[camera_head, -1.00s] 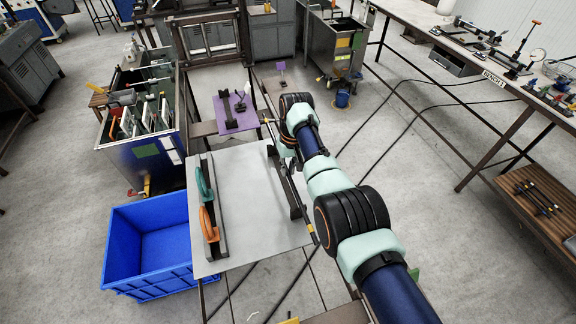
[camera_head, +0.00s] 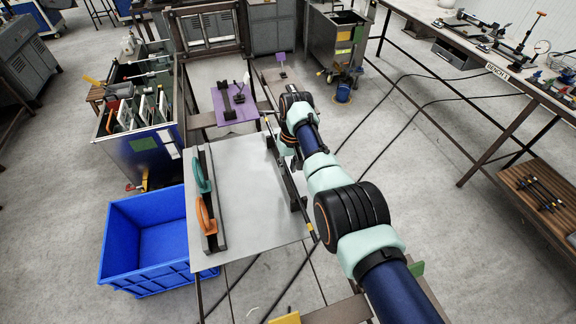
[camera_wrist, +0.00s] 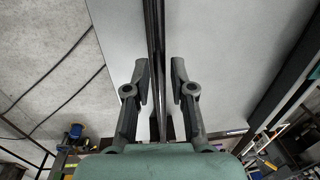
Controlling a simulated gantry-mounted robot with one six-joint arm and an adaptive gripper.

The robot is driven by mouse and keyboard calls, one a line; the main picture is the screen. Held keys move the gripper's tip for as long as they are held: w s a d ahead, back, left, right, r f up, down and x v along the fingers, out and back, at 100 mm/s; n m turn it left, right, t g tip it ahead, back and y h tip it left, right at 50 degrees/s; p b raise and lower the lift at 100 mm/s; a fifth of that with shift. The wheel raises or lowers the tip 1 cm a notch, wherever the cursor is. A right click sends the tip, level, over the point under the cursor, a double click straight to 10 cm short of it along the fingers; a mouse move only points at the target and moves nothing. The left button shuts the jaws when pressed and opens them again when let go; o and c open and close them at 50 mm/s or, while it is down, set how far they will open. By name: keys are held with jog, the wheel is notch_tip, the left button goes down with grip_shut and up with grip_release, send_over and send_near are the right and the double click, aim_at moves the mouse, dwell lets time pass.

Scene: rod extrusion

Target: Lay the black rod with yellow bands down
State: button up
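The black rod with yellow bands (camera_head: 311,230) lies along the right side of the grey table (camera_head: 245,205) in the head view. Its near end reaches past a dark rail (camera_head: 294,186), and the arm covers part of it. In the wrist view a long dark bar, apparently the rod (camera_wrist: 154,35), runs up between the fingers of my gripper (camera_wrist: 160,72). The fingers stand apart with a gap on each side of it. Whether the rod rests on the rail or is just above it cannot be told. The gripper is mostly hidden in the head view.
A second dark rail with a green handle (camera_head: 201,172) and an orange handle (camera_head: 206,215) stands on the table's left side. A blue crate (camera_head: 150,270) is to the left. A purple plate (camera_head: 235,104) with dark parts lies behind. The table's middle is clear.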

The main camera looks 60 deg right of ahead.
jog(key=shift+o, duration=1)
notch_tip(320, 180, up, 12)
jog(key=shift+s+d, duration=0.35)
jog(key=shift+s, duration=0.1)
